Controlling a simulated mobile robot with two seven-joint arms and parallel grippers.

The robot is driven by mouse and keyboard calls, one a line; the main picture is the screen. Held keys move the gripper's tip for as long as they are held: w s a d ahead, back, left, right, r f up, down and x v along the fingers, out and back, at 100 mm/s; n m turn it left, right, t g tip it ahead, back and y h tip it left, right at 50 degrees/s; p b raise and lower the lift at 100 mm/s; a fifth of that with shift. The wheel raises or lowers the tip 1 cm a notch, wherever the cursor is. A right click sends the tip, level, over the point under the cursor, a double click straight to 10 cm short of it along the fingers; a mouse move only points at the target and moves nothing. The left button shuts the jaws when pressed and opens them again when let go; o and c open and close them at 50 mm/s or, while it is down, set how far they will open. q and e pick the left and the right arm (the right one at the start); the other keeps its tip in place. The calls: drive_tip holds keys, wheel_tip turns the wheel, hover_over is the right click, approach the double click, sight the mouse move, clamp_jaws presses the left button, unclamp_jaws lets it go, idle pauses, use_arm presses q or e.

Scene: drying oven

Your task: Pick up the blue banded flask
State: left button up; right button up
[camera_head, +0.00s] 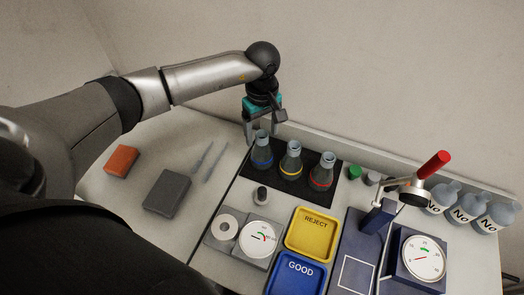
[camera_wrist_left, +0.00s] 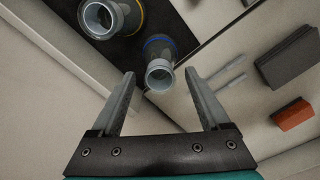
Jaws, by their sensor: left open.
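The blue banded flask (camera_head: 262,155) is the leftmost of three flasks in a row on a black mat (camera_head: 292,190). It stands upright; its open neck and blue band also show in the left wrist view (camera_wrist_left: 160,72). My left gripper (camera_head: 262,128) is above and beside this flask, at the back of the table. In the left wrist view my open fingers (camera_wrist_left: 162,80) point toward the flask neck, which lies near the gap between their tips. I cannot tell whether they touch it. The yellow banded flask (camera_head: 291,165) stands just to the right. My right gripper is not in view.
A red banded flask (camera_head: 321,172) stands at the right of the row. A yellow REJECT tray (camera_head: 311,238), a blue GOOD tray (camera_head: 296,276) and a scale (camera_head: 258,238) are in front. A grey block (camera_head: 167,193) and an orange block (camera_head: 121,160) lie left. A low wall runs behind.

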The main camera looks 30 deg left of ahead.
use_arm(q)
drive_tip(key=shift+f, duration=0.6)
clamp_jaws()
idle(1.0)
